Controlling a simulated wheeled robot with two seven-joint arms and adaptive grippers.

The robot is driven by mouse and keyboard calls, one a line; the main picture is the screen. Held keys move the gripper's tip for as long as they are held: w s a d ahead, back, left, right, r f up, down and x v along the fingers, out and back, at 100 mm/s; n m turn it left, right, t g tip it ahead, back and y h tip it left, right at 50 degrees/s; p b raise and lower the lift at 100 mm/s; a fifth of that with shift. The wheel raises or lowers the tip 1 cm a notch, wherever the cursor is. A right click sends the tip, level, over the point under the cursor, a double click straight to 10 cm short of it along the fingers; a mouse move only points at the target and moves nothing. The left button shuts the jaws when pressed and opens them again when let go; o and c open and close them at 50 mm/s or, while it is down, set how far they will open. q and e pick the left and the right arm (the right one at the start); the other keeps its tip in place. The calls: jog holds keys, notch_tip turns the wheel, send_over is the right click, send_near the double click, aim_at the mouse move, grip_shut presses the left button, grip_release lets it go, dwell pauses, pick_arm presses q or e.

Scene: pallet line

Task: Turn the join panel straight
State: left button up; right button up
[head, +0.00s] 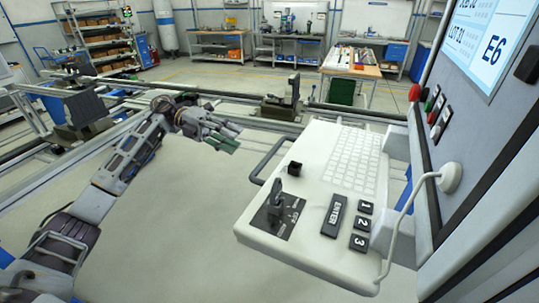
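A white panel (325,190) with a keyboard, an ENTER key, keys 1, 2 and 3 and a switch stands out at the centre right, angled in the picture. It is beside a grey cabinet with a lit screen (487,40). A dark handle (270,158) sticks out from the panel's left edge. My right gripper is not in view.
Metal rails with dark fixtures (283,100) run across behind the panel. A white curved bar (405,215) runs from the cabinet to the panel's right side. Shelves (100,40) and workbenches (217,45) stand far back. Bare floor shows left of the panel.

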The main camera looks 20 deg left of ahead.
aim_at(270, 153)
pick_arm(q)
jog(key=p+x, duration=0.2)
jog(key=x, duration=1)
jog(key=shift+s+d+p, duration=0.1)
jog(key=shift+d+p, duration=0.05)
jog(key=shift+p, duration=0.2)
grip_shut()
